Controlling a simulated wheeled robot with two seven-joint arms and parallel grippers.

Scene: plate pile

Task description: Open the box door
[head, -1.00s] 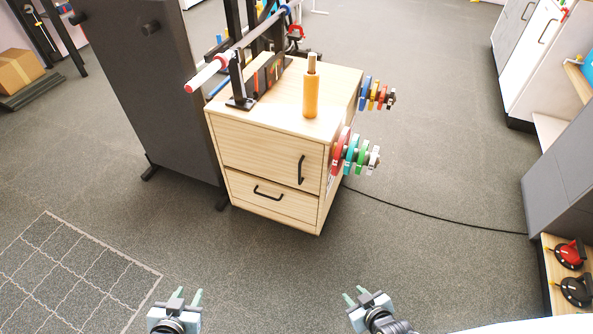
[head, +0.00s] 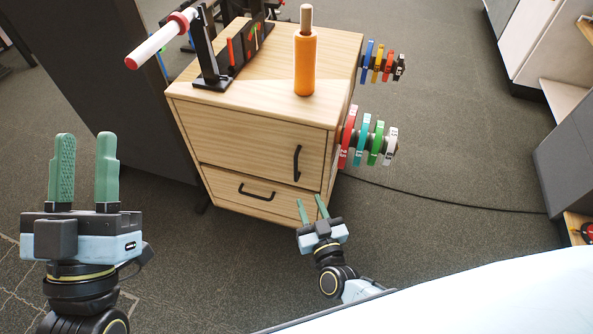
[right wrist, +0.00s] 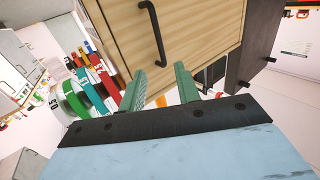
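The wooden box (head: 245,95) stands on the floor ahead of me. Its upper front is a door (head: 240,143) with a vertical black handle (head: 297,163) near its right edge. The door is shut. Below it is a shut drawer (head: 228,187) with a horizontal black handle (head: 257,192). My right gripper (head: 313,209) is open and empty, in front of the box's lower right corner and below the door handle. In the right wrist view the door handle (right wrist: 153,33) shows beyond the open fingers, not between them. My left gripper (head: 85,170) is open and empty, left of the box.
An orange cylinder (head: 305,65) and a black rack with a red-and-white bar (head: 160,40) stand on top of the box. Coloured weight plates (head: 362,140) stick out from its right side. A dark panel (head: 100,80) stands to the left. A cable crosses the floor at right.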

